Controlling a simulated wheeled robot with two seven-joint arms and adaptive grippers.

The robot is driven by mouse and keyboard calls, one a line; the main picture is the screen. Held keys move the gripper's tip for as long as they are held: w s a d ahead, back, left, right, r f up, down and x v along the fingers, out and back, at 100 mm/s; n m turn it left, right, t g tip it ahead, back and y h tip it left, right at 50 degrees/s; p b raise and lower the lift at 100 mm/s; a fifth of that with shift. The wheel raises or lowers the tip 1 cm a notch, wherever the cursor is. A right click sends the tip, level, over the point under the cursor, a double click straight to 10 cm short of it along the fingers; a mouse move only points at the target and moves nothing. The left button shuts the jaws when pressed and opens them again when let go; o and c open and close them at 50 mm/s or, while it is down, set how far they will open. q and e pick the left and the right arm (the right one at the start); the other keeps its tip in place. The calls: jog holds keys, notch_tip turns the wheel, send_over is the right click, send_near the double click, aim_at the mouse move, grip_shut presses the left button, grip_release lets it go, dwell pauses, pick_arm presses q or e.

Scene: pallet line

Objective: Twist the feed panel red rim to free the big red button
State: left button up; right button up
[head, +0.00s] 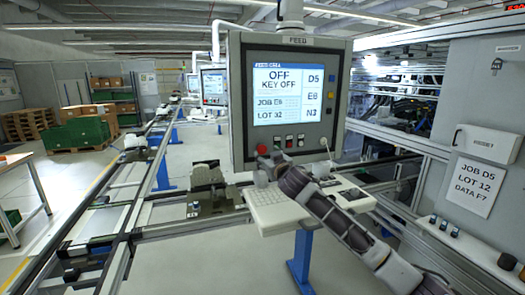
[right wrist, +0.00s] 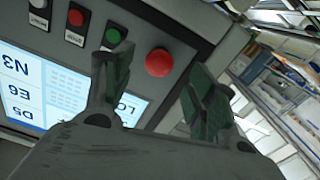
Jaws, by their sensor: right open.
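The feed panel (head: 236,100) hangs in the middle of the head view, labelled FEED, with its screen (head: 287,92) reading OFF, KEY OFF. The big red button (head: 262,149) is at its lower left corner; in the right wrist view the button (right wrist: 159,62) is a round red cap, and I cannot tell its rim from its face. My right gripper (head: 268,163) is at the panel's lower edge, just in front of the button. In the right wrist view its two dark green fingers stand apart, one on each side of the button, with gaps visible. My left gripper is out of view.
Small red and green buttons (right wrist: 113,36) and a key switch sit beside the big button. A keyboard shelf (head: 275,212) juts out below the panel, close under my right arm. Conveyor rails (head: 120,225) run at left; a cabinet wall with a notice (head: 474,187) stands at right.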

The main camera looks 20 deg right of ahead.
aim_at(263, 151)
jog(key=shift+w+a+p, duration=0.15)
jog(key=shift+w+p, duration=0.75)
jog(key=shift+w, duration=2.2)
jog(key=shift+c, duration=0.3)
jog(key=c, duration=1)
